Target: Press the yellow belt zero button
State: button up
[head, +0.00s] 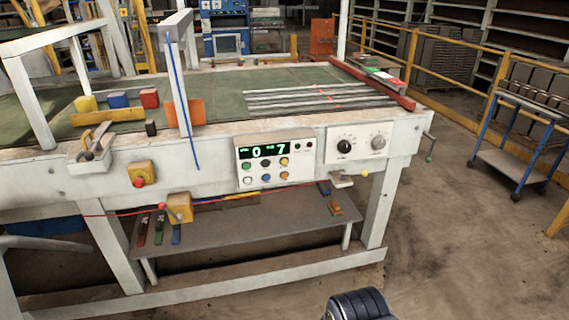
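The control panel (276,163) is a pale box on the front of the conveyor bench, with a green-lit display (264,151) that shows a 0 and a 7. Below the display are two rows of small round buttons. Nothing covers the panel. A dark ribbed part of my arm shows at the bottom edge, well below and right of the panel. My gripper's fingers are not in view.
Right of the panel are two knobs (345,145) and a crank (430,150). Left are a red stop button (138,181) and a white post (183,85). A low shelf (240,230) lies under the bench. A blue-legged cart (520,165) stands right; floor in front is clear.

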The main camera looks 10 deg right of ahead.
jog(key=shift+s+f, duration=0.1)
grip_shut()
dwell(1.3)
